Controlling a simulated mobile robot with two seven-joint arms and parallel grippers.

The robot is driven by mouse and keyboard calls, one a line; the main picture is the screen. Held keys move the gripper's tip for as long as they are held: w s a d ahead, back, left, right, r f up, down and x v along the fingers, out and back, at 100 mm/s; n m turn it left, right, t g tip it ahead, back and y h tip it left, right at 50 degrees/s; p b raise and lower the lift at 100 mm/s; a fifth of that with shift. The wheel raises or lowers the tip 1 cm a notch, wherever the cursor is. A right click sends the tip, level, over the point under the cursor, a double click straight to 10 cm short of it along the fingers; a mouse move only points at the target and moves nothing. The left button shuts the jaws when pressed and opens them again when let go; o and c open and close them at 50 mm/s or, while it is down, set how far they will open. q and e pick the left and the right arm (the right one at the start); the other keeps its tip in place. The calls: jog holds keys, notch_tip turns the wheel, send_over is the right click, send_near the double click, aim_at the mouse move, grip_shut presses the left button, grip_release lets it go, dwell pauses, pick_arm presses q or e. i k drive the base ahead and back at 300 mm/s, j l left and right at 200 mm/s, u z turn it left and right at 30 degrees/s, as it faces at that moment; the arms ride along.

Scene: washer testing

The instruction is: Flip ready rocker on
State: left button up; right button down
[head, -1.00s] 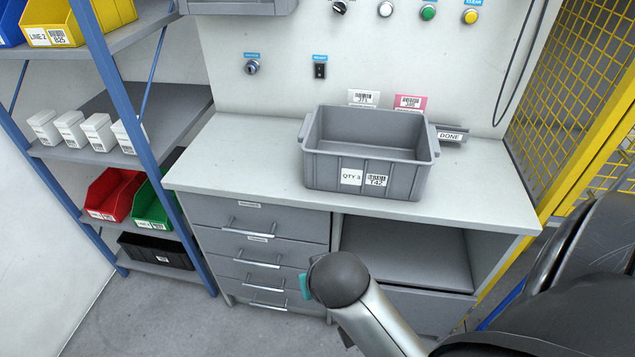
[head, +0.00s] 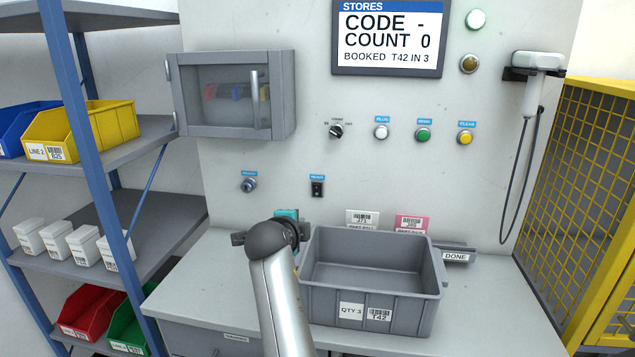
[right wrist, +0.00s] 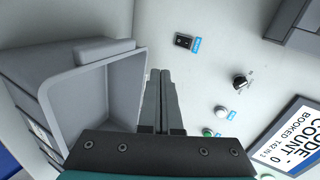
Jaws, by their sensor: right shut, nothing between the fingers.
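The ready rocker (head: 317,188) is a small black switch under a blue label, low on the white wall panel. It also shows near the top of the right wrist view (right wrist: 184,41). Which way it is tipped is too small to tell. My right gripper (right wrist: 160,73) is shut and empty in the right wrist view, with its fingertips apart from the rocker. In the head view my right arm rises beside the grey bin, with its wrist below and left of the rocker; the fingers are mostly hidden there. My left gripper is not in view.
A grey bin (head: 365,305) stands on the bench below the rocker. A key switch (head: 249,184) is left of it. A selector knob (head: 337,131) and several round buttons are above right. A grey cabinet (head: 235,95) juts out above left.

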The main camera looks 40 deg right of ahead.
aim_at(316, 188)
jog(key=i+l, duration=0.15)
jog(key=l, duration=0.25)
jog(key=i+l, duration=0.15)
jog(key=l, duration=0.25)
jog(key=i+l+u, duration=0.1)
jog(key=l, duration=0.3)
jog(key=i+j, duration=0.05)
